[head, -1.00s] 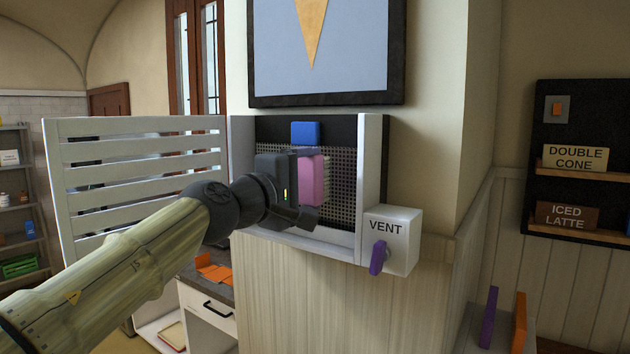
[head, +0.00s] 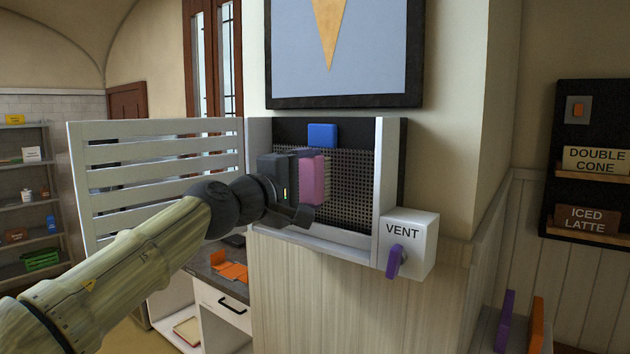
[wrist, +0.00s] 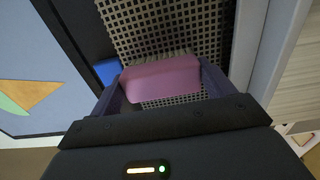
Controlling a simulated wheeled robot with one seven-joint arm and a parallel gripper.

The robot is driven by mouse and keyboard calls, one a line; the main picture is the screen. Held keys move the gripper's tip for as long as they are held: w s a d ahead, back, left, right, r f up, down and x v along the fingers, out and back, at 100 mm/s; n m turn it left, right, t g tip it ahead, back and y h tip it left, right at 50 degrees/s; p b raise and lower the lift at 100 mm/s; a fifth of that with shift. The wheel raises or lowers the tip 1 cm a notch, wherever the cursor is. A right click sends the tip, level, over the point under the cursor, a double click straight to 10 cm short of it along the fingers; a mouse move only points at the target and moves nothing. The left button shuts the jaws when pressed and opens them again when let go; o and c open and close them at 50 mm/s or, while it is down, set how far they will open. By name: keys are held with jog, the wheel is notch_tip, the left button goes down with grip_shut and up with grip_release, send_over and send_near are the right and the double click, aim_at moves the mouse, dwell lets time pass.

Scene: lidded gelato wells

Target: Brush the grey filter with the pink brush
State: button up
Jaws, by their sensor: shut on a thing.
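The grey filter (head: 350,185) is a perforated mesh panel inside the open white vent housing on the wall. It also shows in the wrist view (wrist: 165,28). My gripper (head: 305,195) is in front of the filter's left part. It is shut on the pink brush (head: 312,177), with a finger on each side of the pink block in the wrist view (wrist: 160,82). The bristles point toward the mesh; I cannot tell for certain whether they touch it. A blue tab (head: 322,135) sits at the filter's top edge. My gripper and arm hide the filter's left part.
The slatted white door (head: 160,155) stands open to the left, close to my arm. A white VENT box (head: 410,240) with a purple handle (head: 395,262) juts out at lower right. The housing's right side wall (head: 388,165) bounds the filter. A framed picture (head: 380,50) hangs above.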

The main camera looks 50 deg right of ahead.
jog(key=shift+w, duration=0.3)
jog(key=shift+w, duration=0.1)
jog(key=shift+w+a+p, duration=0.15)
jog(key=shift+w+p, duration=0.45)
jog(key=shift+w, duration=1.05)
jog(key=shift+w+a+p, duration=0.1)
jog(key=shift+w+p, duration=0.55)
jog(key=shift+w, duration=1.05)
jog(key=w+p, duration=0.1)
jog(key=w, duration=0.2)
jog(key=shift+w+a, duration=0.15)
jog(key=shift+w, duration=0.05)
